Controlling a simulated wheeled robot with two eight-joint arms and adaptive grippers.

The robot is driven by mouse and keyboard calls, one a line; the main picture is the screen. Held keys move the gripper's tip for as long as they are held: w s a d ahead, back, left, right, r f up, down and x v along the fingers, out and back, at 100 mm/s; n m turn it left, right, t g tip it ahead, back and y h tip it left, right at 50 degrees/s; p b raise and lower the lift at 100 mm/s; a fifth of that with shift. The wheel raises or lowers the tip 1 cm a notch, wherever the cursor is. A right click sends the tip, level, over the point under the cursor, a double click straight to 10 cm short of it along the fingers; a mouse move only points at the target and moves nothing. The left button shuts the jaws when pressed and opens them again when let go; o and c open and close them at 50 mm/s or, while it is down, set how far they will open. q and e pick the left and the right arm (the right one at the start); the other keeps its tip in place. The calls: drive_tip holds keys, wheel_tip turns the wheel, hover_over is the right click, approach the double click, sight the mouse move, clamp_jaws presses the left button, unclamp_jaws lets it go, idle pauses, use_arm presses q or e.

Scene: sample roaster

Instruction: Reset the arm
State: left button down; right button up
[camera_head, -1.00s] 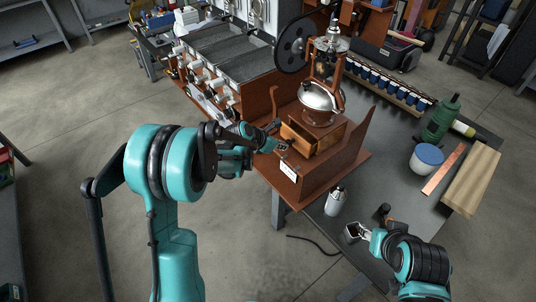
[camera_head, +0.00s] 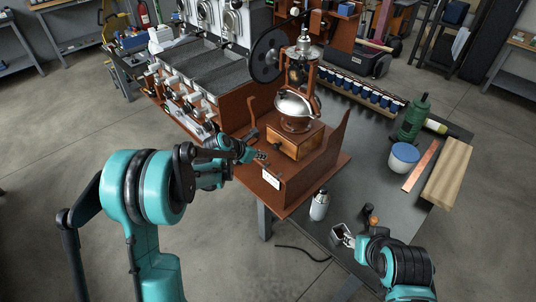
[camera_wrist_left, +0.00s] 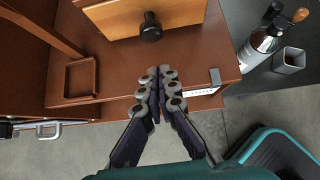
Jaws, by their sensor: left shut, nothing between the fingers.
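My left gripper (camera_head: 262,155) is at the front of the wooden grinder stand, just in front of a small drawer (camera_head: 299,145). In the left wrist view the left gripper (camera_wrist_left: 160,78) has its fingers together with nothing between them. The drawer front (camera_wrist_left: 180,14) and its black knob (camera_wrist_left: 151,27) lie just beyond the fingertips, apart from them. My right gripper (camera_head: 350,239) is low at the right, beside a square metal cup (camera_head: 339,230). Its fingers are too small and partly hidden to judge their grip.
The roaster (camera_head: 205,65) is behind my left arm. Open floor lies in front.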

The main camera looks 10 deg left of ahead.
use_arm(q)
drive_tip(key=p+v, duration=0.2)
drive_tip(key=v, duration=0.7)
drive_tip(key=shift+r, duration=0.2)
drive_tip(key=s+r+m+y, duration=0.1)
drive_tip(key=s+r+m, duration=0.2)
drive_tip(key=s+m, duration=0.35)
drive_tip(key=s+r+m+y, duration=0.1)
drive_tip(key=s+r+m, duration=0.2)
drive_tip(key=s+m, duration=0.35)
drive_tip(key=s+a+f+m+y, duration=0.1)
drive_tip(key=s+m+y, duration=0.2)
drive_tip(key=s+m, duration=1.2)
drive_tip(key=shift+s+a+m, duration=0.3)
drive_tip(key=shift+a, duration=0.1)
drive_tip(key=shift+f, duration=0.1)
